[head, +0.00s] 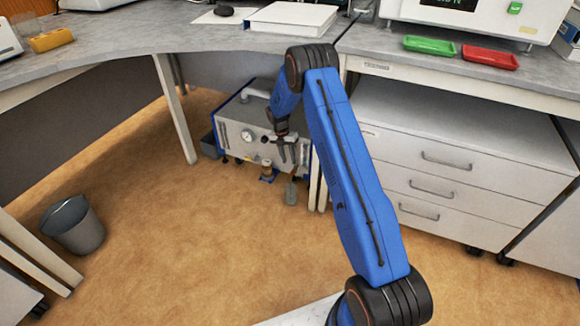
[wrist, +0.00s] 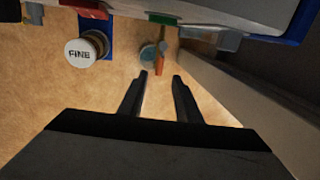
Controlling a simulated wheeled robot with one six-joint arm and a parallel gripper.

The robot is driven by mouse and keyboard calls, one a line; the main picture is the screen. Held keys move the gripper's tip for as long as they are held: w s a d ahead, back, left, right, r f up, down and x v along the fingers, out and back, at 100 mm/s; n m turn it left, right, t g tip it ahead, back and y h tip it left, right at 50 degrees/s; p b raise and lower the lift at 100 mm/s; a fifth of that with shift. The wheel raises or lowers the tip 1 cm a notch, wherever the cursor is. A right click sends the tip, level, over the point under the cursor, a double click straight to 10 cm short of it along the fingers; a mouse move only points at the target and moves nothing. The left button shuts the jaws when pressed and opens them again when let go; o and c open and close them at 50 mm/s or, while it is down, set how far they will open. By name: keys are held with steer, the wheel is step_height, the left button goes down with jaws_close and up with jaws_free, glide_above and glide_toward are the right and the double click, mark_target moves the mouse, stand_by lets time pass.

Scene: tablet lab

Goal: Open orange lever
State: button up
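The orange lever (wrist: 159,65) is a thin upright bar near the top middle of the wrist view, just ahead of my fingertips. My gripper (wrist: 161,76) is open, its two dark fingers apart with nothing visible between them. The lever's lower end lines up with the gap between the fingers; I cannot tell how far off it is in depth. In the head view my gripper (head: 288,152) is in front of the white and blue machine (head: 238,132) under the desk. The lever is too small to make out there.
A white knob marked FINE (wrist: 80,53) sits left of the lever, and a round blue-grey part (wrist: 148,53) is close beside it. A drawer cabinet (head: 450,165) stands right of the machine. A grey bin (head: 75,228) stands at the left; the floor between is clear.

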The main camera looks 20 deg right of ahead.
step_height(320, 180, up, 10)
steer(key=w+a, duration=0.1)
steer(key=shift+w+a+r, duration=0.2)
steer(key=shift+a, duration=0.05)
steer(key=shift+s, duration=0.1)
stand_by(0.3)
